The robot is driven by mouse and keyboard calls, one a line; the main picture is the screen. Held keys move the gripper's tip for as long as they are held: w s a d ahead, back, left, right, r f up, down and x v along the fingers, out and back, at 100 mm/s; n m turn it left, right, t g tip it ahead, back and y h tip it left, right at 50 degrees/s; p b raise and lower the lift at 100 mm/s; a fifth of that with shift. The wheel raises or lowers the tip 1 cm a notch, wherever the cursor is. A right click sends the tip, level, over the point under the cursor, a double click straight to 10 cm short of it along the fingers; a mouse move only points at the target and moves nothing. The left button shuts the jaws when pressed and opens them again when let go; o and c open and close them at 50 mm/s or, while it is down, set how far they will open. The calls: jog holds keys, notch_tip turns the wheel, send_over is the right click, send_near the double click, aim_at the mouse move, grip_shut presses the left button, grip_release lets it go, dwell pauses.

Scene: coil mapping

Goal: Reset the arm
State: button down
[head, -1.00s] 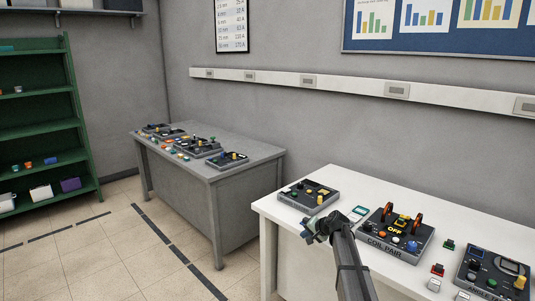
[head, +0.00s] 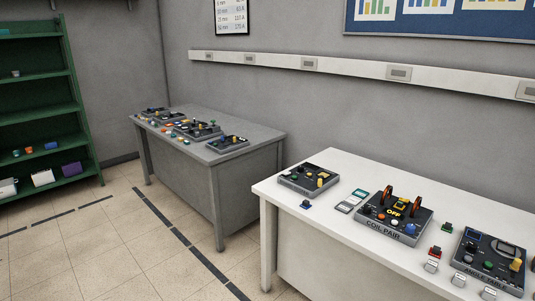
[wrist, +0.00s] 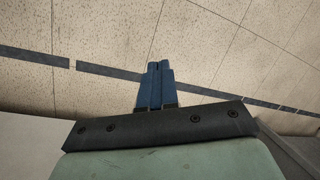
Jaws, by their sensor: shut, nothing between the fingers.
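My gripper (wrist: 154,85) shows in the wrist view, its two blue fingers together and empty. It points over the tiled floor (wrist: 200,30), with a dark floor stripe behind it. My arm and gripper are outside the head view. In the head view the coil pair unit (head: 394,218), with two orange-and-black coils and a display reading OFF, stands on the white table (head: 340,165).
A grey desk (head: 245,162) with several boxes stands behind left. A green shelf (head: 82,115) is at far left. Floor between is clear.

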jog(key=s+d+f+n+g+h, duration=0.1)
jog(key=s+f+g, duration=0.1)
jog(key=s, duration=1.4)
jog(key=s+d+f+n+g+h, duration=0.1)
jog(key=s+f+g, duration=0.2)
jog(key=s, duration=1.3)
jog(key=shift+d+f+n+g+h, duration=0.2)
jog(key=shift+d+n+g+h, duration=0.05)
jog(key=shift+n+g+h, duration=0.15)
